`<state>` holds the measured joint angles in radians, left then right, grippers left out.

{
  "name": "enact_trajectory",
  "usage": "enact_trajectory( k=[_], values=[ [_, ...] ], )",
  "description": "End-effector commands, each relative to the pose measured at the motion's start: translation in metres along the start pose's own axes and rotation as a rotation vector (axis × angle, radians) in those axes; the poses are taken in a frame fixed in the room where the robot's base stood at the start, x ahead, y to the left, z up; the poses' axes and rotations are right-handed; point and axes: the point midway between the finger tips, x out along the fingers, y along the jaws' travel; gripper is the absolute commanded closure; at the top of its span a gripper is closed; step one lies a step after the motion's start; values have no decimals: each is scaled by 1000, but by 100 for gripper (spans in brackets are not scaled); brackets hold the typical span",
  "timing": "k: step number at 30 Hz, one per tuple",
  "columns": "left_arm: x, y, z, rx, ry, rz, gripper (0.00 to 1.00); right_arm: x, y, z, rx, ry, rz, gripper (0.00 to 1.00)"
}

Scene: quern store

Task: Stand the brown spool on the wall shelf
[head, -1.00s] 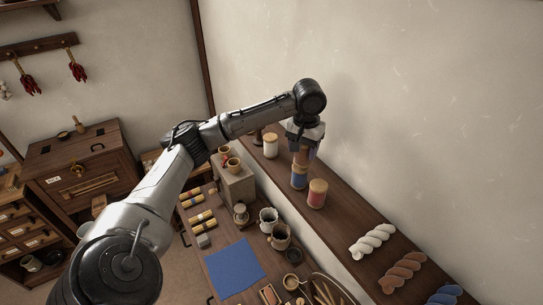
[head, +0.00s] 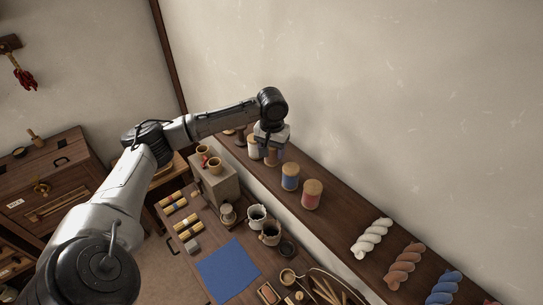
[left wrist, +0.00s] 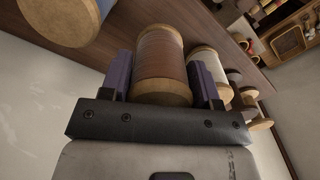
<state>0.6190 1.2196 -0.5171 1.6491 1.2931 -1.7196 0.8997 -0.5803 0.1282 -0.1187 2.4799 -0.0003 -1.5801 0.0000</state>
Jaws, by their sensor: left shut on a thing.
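The brown spool (left wrist: 160,62) has pale wooden ends and is held between the purple fingers of my left gripper (left wrist: 165,85) in the left wrist view. In the head view my left gripper (head: 271,146) points down over the wall shelf (head: 340,222), shut on the brown spool (head: 271,158). The spool looks upright, in the row between a white spool (head: 253,147) and a blue spool (head: 290,177). The gripper hides its upper part. I cannot tell whether its base touches the shelf. My right gripper is not in view.
A red spool (head: 312,195) stands right of the blue one, then twisted skeins, the nearest white (head: 372,238). Darker spools stand beyond the white spool. The bench below holds a grey box (head: 214,181), jugs and a blue cloth (head: 228,268). The shelf is bare between red spool and white skein.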

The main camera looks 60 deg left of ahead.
Motion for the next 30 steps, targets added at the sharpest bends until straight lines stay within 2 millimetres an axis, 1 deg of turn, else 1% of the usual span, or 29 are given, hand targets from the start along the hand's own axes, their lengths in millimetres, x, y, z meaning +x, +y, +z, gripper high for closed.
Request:
enact_trajectory(
  k=[9,12,23,24,30],
  values=[
    [33,0,0,0,-2,-1,68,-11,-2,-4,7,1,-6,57],
    [37,0,0,0,0,0,68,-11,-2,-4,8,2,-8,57],
    [40,0,0,0,-1,0,68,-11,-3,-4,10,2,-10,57],
    [40,0,0,0,0,0,41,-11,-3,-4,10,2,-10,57],
    [40,0,0,0,0,0,22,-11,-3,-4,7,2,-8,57]
  ],
)
